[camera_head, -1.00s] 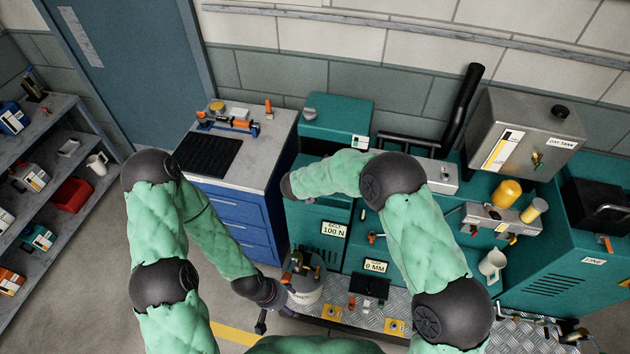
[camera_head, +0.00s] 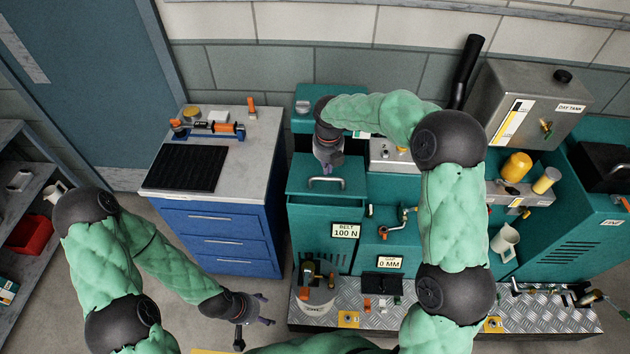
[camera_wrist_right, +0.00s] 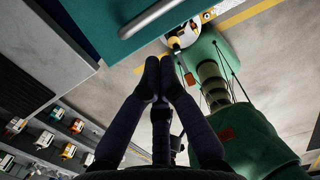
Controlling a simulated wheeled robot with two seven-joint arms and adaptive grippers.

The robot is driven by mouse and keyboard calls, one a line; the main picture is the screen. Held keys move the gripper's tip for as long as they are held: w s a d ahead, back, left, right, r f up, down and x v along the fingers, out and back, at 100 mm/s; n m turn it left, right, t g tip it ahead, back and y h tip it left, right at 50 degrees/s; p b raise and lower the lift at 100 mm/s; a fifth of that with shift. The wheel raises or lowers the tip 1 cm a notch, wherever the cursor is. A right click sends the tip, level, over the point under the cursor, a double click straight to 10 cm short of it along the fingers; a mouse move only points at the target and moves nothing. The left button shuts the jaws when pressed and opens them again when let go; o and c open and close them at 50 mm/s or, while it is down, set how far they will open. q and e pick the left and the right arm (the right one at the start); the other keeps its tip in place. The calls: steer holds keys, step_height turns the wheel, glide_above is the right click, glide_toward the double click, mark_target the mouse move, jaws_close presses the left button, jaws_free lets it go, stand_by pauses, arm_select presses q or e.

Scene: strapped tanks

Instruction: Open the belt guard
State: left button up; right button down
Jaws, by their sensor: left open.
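The belt guard (camera_head: 300,184) seems to be the teal box cover above the label "BELT 100 N" (camera_head: 345,230). It has a grey bar handle (camera_head: 325,183) on it and looks closed. My right gripper (camera_head: 328,164) is above the guard's back edge, just behind the handle, pointing down. In the right wrist view its fingertips (camera_wrist_right: 160,66) are together with nothing between them. A pale bar, likely the handle (camera_wrist_right: 150,16), shows beyond them at the top, apart from the fingers. My left gripper (camera_head: 262,318) is open and empty, low beside the blue cabinet.
A blue cabinet (camera_head: 215,235) with a black mat (camera_head: 187,168) stands left of the guard. A pale bucket (camera_head: 316,297) stands on the metal tread plate (camera_head: 540,312) in front. A day tank (camera_head: 530,110) is at the right. Floor is clear at the left.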

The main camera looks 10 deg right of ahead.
mark_target(327, 180)
steer(key=f, duration=0.3)
steer(key=f+b, duration=0.1)
steer(key=f, duration=0.5)
steer(key=shift+w+d+f+b, duration=0.2)
steer(key=shift+w+f+b, duration=0.1)
steer(key=shift+w+f, duration=0.1)
steer(key=shift+r, duration=0.1)
steer(key=shift+w+d+r+p, duration=0.1)
steer(key=shift+w+r+p, duration=0.25)
steer(key=shift+r+p, duration=0.4)
steer(key=shift+w+d+r+p, duration=0.1)
steer(key=shift+w+r+p, duration=0.25)
steer(key=shift+r+p, duration=0.3)
steer(key=w+d+r+p, duration=0.4)
steer(key=w+r+p, duration=0.6)
steer(key=w, duration=0.4)
steer(key=shift+w+r, duration=0.2)
steer(key=shift+w, duration=0.1)
steer(key=shift+d, duration=0.15)
steer(key=shift+r, duration=0.1)
